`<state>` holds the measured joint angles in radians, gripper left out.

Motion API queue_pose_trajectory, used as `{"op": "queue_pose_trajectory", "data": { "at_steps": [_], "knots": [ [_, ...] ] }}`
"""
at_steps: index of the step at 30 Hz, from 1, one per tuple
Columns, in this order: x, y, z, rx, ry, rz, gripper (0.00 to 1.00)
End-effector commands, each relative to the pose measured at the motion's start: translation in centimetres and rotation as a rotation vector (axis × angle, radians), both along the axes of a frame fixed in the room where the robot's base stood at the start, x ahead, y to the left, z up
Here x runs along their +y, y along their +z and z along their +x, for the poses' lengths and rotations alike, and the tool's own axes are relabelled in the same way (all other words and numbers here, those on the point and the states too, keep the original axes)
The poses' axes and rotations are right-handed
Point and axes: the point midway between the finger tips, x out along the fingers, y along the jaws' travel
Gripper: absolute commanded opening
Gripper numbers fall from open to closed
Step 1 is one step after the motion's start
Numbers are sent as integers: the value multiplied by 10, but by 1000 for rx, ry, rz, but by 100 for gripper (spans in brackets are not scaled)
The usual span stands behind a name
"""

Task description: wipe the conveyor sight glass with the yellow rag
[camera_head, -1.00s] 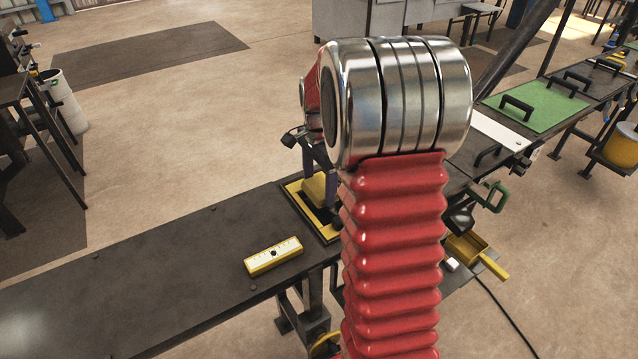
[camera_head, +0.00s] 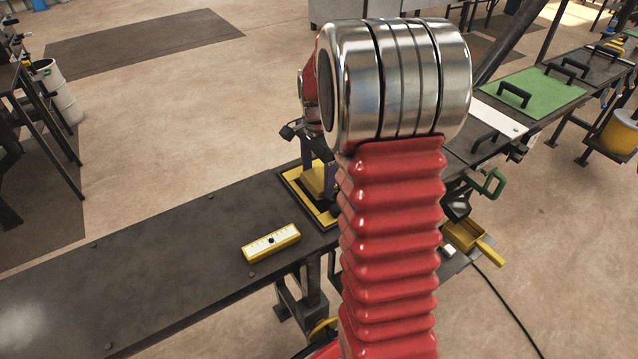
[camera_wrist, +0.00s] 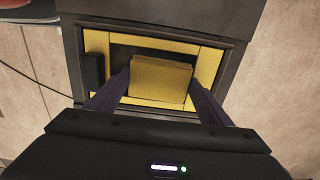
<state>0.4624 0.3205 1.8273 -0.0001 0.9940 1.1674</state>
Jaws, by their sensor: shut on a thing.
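The yellow rag (camera_wrist: 160,82) is a folded block between the two fingers of my gripper (camera_wrist: 160,92) in the wrist view. My gripper is shut on it. In the head view the rag (camera_head: 314,180) shows beside my gripper's dark finger (camera_head: 330,184). The conveyor sight glass is a dark pane inside a yellow frame (camera_wrist: 210,72), set into the dark conveyor top. The frame also shows in the head view (camera_head: 296,196). The rag is over the pane and covers part of it. I cannot tell whether it touches the glass.
A yellow level-like bar (camera_head: 271,243) lies on the dark conveyor (camera_head: 150,262) left of the frame. A yellow scoop-like tray (camera_head: 465,236) and a green-handled clamp (camera_head: 490,184) are at the right. A dark block (camera_wrist: 94,71) sits at the frame's left side in the wrist view.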

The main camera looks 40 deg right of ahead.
Motion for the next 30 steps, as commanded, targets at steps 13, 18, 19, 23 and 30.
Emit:
{"op": "queue_pose_trajectory", "data": {
  "at_steps": [13,18,19,23,30],
  "knots": [
    [2,-2,-30,1,0,0,48],
    [2,-3,-30,2,0,1,48],
    [2,-3,-30,2,0,1,48],
    [2,-4,-29,3,0,1,48],
    [1,-3,-13,3,1,2,48]
  ]
}}
